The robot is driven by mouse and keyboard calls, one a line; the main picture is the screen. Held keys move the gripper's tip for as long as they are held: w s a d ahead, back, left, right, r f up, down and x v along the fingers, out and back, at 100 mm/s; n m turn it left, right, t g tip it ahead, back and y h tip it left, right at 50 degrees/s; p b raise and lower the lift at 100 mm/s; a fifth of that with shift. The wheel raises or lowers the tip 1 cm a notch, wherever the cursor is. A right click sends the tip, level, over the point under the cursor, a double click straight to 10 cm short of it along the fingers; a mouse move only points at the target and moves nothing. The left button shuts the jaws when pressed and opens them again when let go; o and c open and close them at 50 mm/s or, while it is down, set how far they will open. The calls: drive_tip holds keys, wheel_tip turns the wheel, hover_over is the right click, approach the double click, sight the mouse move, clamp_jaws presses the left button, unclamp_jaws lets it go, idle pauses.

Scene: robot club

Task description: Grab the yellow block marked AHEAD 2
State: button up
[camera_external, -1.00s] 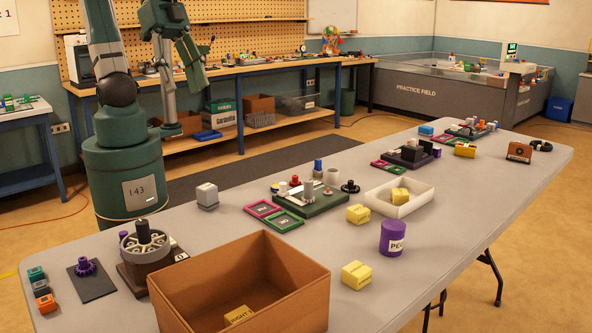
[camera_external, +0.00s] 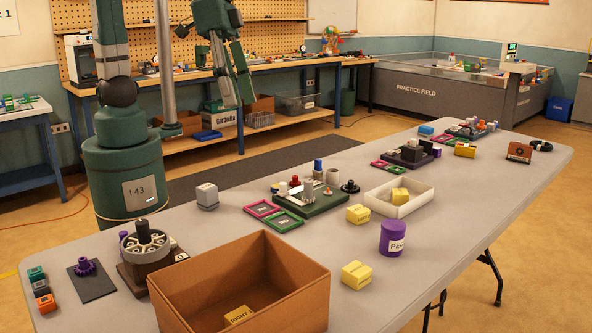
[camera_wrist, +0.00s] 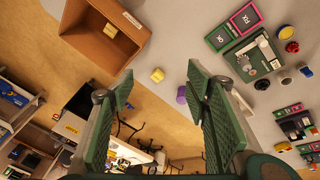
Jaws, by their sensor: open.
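Several yellow blocks are in the external view; the AHEAD 2 marking is not legible on any. One yellow block (camera_external: 356,275) stands near the table's front edge, another (camera_external: 358,214) lies behind it, and one (camera_external: 400,195) is in the white tray (camera_external: 377,202). A yellow block marked RIGHT (camera_external: 239,315) lies in the cardboard box (camera_external: 290,290). My gripper (camera_external: 240,100) is raised beyond the table's far side, open and empty. In the wrist view a yellow block (camera_wrist: 157,75) appears between the open fingers (camera_wrist: 160,70), well away from them.
A purple cup (camera_external: 393,238) stands beside the near yellow block. The tall cardboard box walls rise at the front left. A green board with parts (camera_external: 318,200) and a grey block (camera_external: 207,196) stand at mid-table.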

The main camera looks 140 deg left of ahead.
drive_tip(key=w+a+f+n+g, duration=0.1)
drive_tip(key=w+a+f+n, duration=0.25)
drive_tip(key=w, duration=0.55)
drive_tip(key=n+g, duration=0.3)
drive_tip(key=n, duration=0.3)
hover_over(357, 268)
drive_tip(key=f, duration=2.4)
drive_tip(key=shift+s+d, duration=0.15)
drive_tip(key=shift+d, duration=0.05)
drive_tip(key=shift+w+a+f, duration=0.15)
drive_tip(key=shift+w+f, duration=0.05)
drive_tip(key=shift+f, duration=0.4)
drive_tip(key=shift+f, duration=1.3)
